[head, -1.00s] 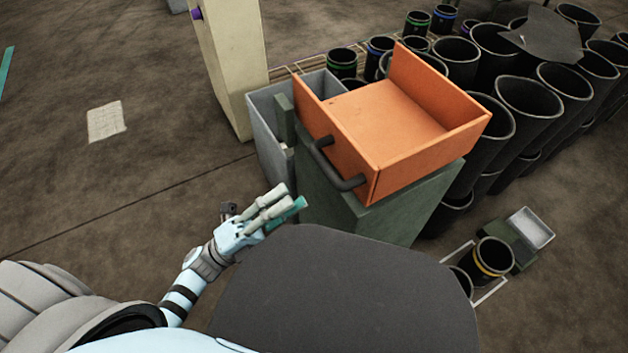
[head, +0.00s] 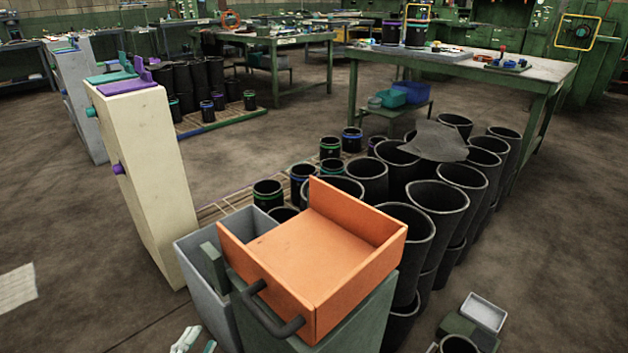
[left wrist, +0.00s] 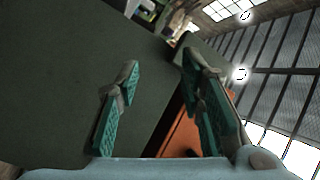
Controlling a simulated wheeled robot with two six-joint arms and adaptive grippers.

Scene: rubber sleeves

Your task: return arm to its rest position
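My left gripper (head: 190,341) shows only in part at the bottom edge of the head view, left of the grey-green cabinet. In the left wrist view its two teal-padded fingers (left wrist: 158,80) stand apart with nothing between them. A dark grey-green surface lies behind them, and a strip of orange shows low between the fingers. The orange drawer (head: 318,255) sits on top of the grey-green cabinet (head: 362,318), its dark handle facing me. The drawer looks empty. My right gripper is in neither view.
A grey bin (head: 200,262) stands beside the cabinet, close to my left gripper. A cream post (head: 150,185) is behind it. Several black rubber sleeves (head: 432,212) crowd behind and right of the drawer. Floor at the left is mostly clear.

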